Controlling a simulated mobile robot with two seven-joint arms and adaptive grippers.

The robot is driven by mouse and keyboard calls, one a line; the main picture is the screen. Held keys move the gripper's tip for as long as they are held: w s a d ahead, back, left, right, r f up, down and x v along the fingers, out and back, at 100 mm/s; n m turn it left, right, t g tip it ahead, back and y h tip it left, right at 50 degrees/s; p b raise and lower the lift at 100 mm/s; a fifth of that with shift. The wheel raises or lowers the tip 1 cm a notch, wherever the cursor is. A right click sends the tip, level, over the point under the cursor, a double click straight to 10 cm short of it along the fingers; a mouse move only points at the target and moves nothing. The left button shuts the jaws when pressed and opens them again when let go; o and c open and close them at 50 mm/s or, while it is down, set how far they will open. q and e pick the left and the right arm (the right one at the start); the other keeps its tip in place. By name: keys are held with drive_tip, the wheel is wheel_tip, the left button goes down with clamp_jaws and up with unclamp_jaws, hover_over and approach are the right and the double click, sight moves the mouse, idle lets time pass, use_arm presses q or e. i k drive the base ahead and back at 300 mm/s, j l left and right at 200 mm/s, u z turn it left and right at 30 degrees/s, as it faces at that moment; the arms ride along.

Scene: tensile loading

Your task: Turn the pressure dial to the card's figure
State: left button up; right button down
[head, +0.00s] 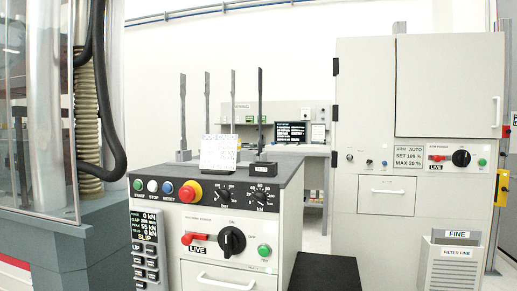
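The pressure dial (224,195) is a small black knob with a printed scale on the console's sloping front panel; its label seems to read "bar". A similar dial (262,198) marked kN sits just right of it. A white card (218,153) stands propped on the console top behind the dials; its writing is too small to read. The exact pointer settings of both dials are too small to tell. Neither of my grippers shows in the head view.
The grey console (235,265) also carries a red emergency button (190,191), coloured push buttons, a red lever (194,238) and a small display (149,224). Thin dark specimens (260,100) stand upright behind the panel. A tall cabinet (420,70) stands right, a glazed machine (40,110) left.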

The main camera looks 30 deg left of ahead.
sight(224, 195)
drive_tip(key=u, duration=1.25)
